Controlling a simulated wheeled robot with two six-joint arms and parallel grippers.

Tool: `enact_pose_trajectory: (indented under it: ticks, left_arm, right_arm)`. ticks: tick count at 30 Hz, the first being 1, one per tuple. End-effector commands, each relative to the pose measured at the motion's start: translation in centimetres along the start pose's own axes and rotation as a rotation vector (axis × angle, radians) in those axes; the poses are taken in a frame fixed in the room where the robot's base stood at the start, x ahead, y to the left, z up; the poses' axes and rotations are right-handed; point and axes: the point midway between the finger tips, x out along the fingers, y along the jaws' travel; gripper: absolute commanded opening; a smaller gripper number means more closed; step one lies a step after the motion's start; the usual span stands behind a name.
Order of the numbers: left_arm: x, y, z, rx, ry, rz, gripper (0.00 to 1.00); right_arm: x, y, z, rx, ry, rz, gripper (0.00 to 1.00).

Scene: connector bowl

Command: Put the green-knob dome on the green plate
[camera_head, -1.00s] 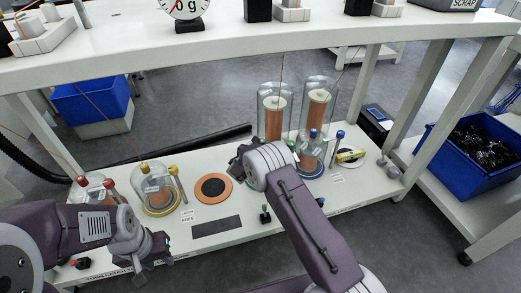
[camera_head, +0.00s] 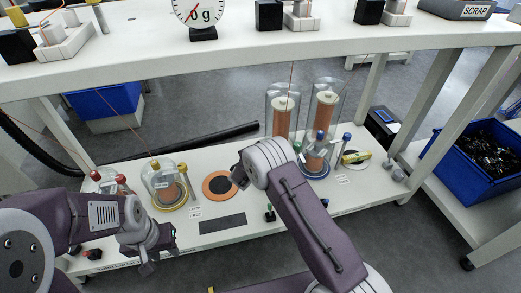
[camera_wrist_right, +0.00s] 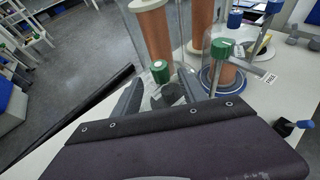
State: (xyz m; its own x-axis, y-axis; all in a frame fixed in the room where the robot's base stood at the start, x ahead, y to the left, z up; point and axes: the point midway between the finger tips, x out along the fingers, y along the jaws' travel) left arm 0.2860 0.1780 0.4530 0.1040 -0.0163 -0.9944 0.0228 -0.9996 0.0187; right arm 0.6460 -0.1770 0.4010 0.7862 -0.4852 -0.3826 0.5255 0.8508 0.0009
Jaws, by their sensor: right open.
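The green-knob dome shows in the right wrist view by its green knob (camera_wrist_right: 160,68) and part of its clear glass. It stands between the fingers of my right gripper (camera_wrist_right: 163,98), which is open. In the head view my right arm covers most of this spot, and the right fingertips are hidden. I cannot make out a green plate in either view. My left gripper (camera_head: 158,248) is at the lower left, in front of the yellow-knob dome (camera_head: 166,184) and apart from it. Its finger gap is unclear.
Tall clear domes with copper coils (camera_head: 325,105) stand behind my right arm. A blue plate (camera_wrist_right: 222,84) bears another dome close to the right gripper. An orange plate (camera_head: 219,185) lies bare on the lower shelf. The upper shelf (camera_head: 240,50) overhangs the back.

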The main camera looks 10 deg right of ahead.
Motion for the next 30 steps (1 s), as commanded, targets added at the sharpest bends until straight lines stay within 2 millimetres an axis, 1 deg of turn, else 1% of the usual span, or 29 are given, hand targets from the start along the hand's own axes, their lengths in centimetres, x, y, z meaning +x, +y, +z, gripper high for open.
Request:
enact_pose_trajectory:
  ticks: [1,3,7,9,12,15,17,19,20,21,22,23,24,25,26,27,28,29,30]
  left_arm:
    - [-1.7,0.0,-0.2,0.000,0.000,0.000,0.36]
    - [-2.6,0.1,-0.3,0.000,0.000,0.000,0.36]
    - [-3.9,0.1,-0.4,0.000,0.000,0.000,0.36]
    - [-4.2,0.1,-0.4,0.000,0.000,0.000,0.36]
    - [-4.3,0.1,-0.5,0.000,0.000,0.000,0.36]
    - [-4.3,0.1,-0.5,0.000,0.000,0.000,0.36]
    - [-4.3,0.1,-0.4,0.000,0.000,0.000,0.36]
    - [-4.3,0.1,-0.4,0.000,0.000,0.000,0.36]
    - [-4.3,0.1,-0.4,0.000,0.000,0.000,0.36]
    - [-4.3,0.1,-0.4,0.000,0.000,0.000,0.36]
    - [-4.3,0.1,-0.4,0.000,0.000,0.000,0.36]
    - [-4.3,0.1,-0.4,0.000,0.000,0.000,0.36]
    - [-4.3,0.1,-0.4,0.000,0.000,0.000,0.36]
    - [-4.3,0.1,-0.4,0.000,0.000,0.000,0.36]
    - [-4.2,0.1,-0.4,0.000,0.000,0.000,0.36]
    - [-4.2,0.1,-0.4,0.000,0.000,0.000,0.36]
    - [-4.2,0.1,-0.4,0.000,0.000,0.000,0.36]
    - [-4.2,0.1,-0.4,0.000,0.000,0.000,0.36]
    - [-4.2,0.1,-0.4,0.000,0.000,0.000,0.36]
  right_arm:
    - [-1.7,0.1,0.8,-0.005,0.001,0.003,0.50]
    - [-3.5,0.1,0.8,-0.004,0.001,0.002,0.50]
    - [-6.0,0.1,0.6,-0.003,0.001,0.002,0.50]
    - [-6.9,0.0,0.4,-0.002,0.000,0.001,0.50]
    - [-7.5,0.0,0.2,0.000,0.000,0.000,0.50]
    - [-7.7,0.0,0.1,0.000,0.000,-0.001,0.50]
    - [-7.7,-0.5,0.1,0.013,0.005,-0.014,0.50]
    - [-7.9,-2.9,0.8,0.089,0.040,-0.089,0.50]
    - [-8.2,-4.7,1.0,0.150,0.069,-0.147,0.50]
    - [-9.0,-7.7,1.3,0.260,0.117,-0.246,0.50]
    - [-10.0,-10.3,1.3,0.364,0.158,-0.333,0.50]
    - [-11.4,-12.8,1.1,0.482,0.203,-0.428,0.50]
    - [-13.7,-15.9,0.6,0.656,0.261,-0.557,0.50]
    - [-15.6,-17.7,0.0,0.794,0.301,-0.651,0.50]
    - [-17.6,-19.2,-0.7,0.934,0.338,-0.740,0.50]
    - [-20.4,-20.4,-1.5,1.124,0.379,-0.852,0.50]
    - [-22.3,-21.0,-2.0,1.267,0.404,-0.931,0.50]
    - [-24.1,-21.2,-2.5,1.406,0.425,-1.004,0.50]
    - [-26.1,-21.2,-2.9,1.583,0.446,-1.089,0.50]
